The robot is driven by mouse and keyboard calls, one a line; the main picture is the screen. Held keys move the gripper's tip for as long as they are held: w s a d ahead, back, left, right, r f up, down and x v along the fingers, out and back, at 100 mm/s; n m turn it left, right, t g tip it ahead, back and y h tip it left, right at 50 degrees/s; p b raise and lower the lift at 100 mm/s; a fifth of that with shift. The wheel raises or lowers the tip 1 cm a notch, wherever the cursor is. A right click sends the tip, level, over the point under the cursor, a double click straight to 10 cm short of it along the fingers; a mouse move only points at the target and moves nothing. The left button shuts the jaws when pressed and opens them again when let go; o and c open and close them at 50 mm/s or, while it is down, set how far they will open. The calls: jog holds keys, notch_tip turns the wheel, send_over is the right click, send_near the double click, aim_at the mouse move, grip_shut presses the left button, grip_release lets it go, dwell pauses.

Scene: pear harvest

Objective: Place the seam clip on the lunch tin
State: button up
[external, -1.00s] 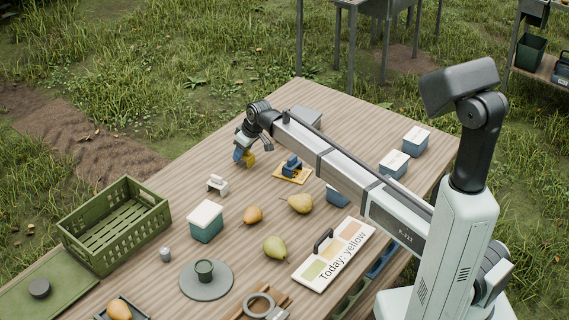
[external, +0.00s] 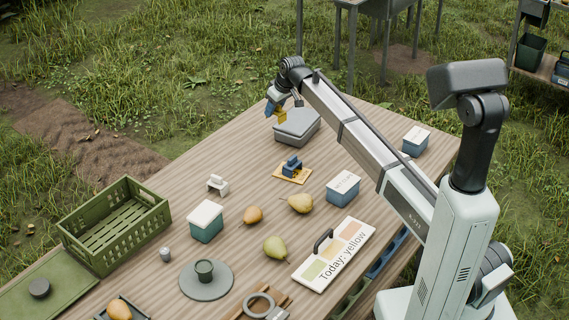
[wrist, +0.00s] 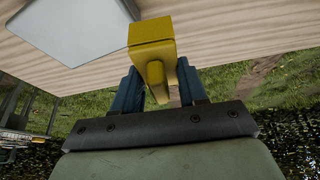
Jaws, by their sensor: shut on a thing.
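The seam clip (external: 281,116) is a small yellow block-like piece. It fills the middle of the wrist view (wrist: 152,38), held between the blue fingers of my gripper (external: 276,106). My gripper is shut on it, in the air near the far edge of the table. The lunch tin (external: 298,127) is a grey lidded box on the far part of the table. In the external view the clip appears at its upper left edge. In the wrist view the tin's pale flat lid (wrist: 70,25) is at upper left, and the clip appears apart from it.
A blue device on a yellow board (external: 292,170), a white-lidded blue box (external: 343,188), another such box (external: 415,141) and several pears (external: 301,203) stand on the table. A small white holder (external: 218,184) and a green crate (external: 115,225) are further left. The table left of the tin is clear.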

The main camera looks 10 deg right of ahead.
jog(key=w+d+r+m, duration=0.1)
jog(key=w+d+r, duration=0.3)
jog(key=w+d, duration=0.4)
jog(key=n, duration=0.2)
send_over(292, 116)
jog(key=s+d, duration=0.1)
jog(key=shift+s+d+f, duration=0.1)
jog(key=shift+f, duration=2.25)
jog(key=shift+s+d+f, duration=0.1)
jog(key=shift+f, duration=2.2)
jog(key=shift+f, duration=0.1)
jog(key=o, duration=1)
jog(key=v, duration=1.2)
jog(key=shift+w+d, duration=0.1)
